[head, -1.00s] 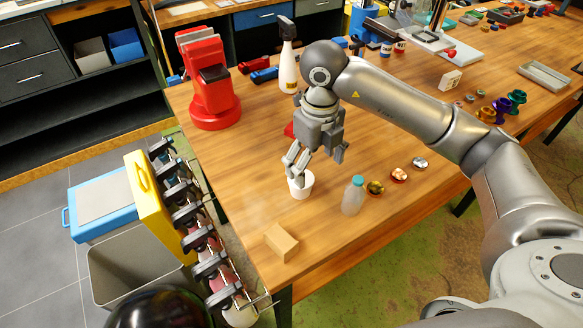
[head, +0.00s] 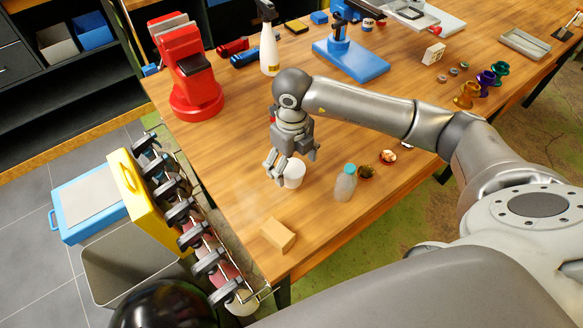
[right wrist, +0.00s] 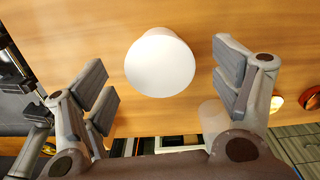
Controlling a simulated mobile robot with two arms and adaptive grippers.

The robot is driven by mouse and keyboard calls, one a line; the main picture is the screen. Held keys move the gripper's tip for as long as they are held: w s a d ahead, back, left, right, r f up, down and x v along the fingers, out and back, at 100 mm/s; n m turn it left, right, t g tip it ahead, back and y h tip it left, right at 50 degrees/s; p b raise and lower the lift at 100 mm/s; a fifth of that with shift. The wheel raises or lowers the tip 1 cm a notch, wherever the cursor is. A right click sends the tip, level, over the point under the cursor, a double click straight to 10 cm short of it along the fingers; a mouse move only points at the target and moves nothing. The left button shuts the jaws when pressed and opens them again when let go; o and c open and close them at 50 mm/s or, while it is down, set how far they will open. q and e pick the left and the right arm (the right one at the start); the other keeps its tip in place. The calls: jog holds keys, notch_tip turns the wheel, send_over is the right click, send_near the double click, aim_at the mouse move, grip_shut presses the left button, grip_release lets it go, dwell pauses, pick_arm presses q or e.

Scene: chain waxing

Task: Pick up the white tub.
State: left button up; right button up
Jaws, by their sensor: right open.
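The white tub (head: 293,174) stands upright on the wooden table near its front edge. In the right wrist view the tub (right wrist: 160,64) lies between and a little beyond my open fingers, with wood showing on both sides of it. My right gripper (head: 290,170) is low at the tub, pointing down, and partly covers it in the head view. In the right wrist view the right gripper (right wrist: 165,90) is open and empty. I cannot tell whether a finger touches the tub. My left gripper is not in view.
A clear bottle with a teal cap (head: 345,184) stands just right of the tub. A cardboard-coloured block (head: 277,235) lies near the front corner. Small bowls (head: 366,172) stand farther right. A red vise (head: 191,82) and a white spray bottle (head: 269,50) stand behind.

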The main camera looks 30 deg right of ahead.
jog(key=shift+s+f, duration=0.1)
jog(key=shift+f, duration=1.05)
jog(key=shift+c, duration=1)
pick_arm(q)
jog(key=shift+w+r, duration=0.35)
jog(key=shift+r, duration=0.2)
pick_arm(e)
jog(key=c, duration=0.8)
